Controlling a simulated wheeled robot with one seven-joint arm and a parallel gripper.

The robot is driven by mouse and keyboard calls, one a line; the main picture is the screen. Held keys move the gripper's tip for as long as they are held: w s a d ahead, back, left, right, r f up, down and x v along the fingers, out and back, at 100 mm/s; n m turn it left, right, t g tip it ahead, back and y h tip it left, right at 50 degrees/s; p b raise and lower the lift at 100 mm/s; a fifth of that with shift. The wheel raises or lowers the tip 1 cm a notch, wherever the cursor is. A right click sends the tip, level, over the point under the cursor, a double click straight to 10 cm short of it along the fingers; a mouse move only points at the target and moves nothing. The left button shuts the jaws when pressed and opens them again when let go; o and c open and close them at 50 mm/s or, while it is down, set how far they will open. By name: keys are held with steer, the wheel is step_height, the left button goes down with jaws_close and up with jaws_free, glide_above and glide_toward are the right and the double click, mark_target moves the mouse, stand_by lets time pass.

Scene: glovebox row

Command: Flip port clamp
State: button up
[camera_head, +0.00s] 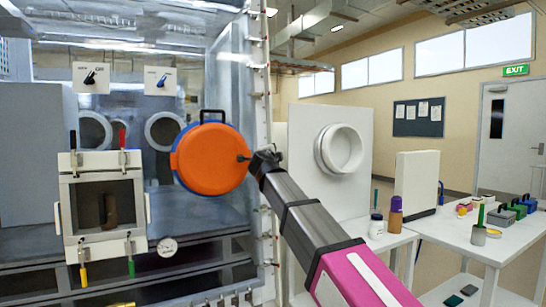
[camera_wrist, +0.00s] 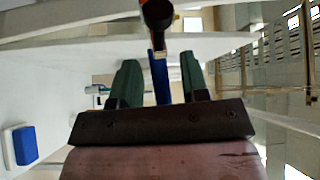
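My gripper (camera_wrist: 161,66) shows in the wrist view with two green fingers apart. A narrow blue bar (camera_wrist: 160,82) stands between them, with a gap on each side. A dark round-ended piece (camera_wrist: 156,14) is at the bar's far end. I cannot tell for certain that the bar is the port clamp's handle. In the head view a round orange port cover (camera_head: 208,160) with a black handle (camera_head: 212,115) and a blue rim is on the glovebox front. My dark wrist (camera_head: 264,162) is at the cover's right edge; the fingertips are not clear there.
A small hatch (camera_head: 104,205) with red, green and yellow handles is left of the cover. A white panel with a round port (camera_head: 340,149) stands to the right. White tables (camera_head: 500,245) hold bottles and small items. Open floor shows beyond.

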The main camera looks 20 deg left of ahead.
steer(key=s+d, duration=0.1)
steer(key=s, duration=0.9)
steer(key=shift+s+d+f, duration=0.25)
steer(key=shift+s+f, duration=0.1)
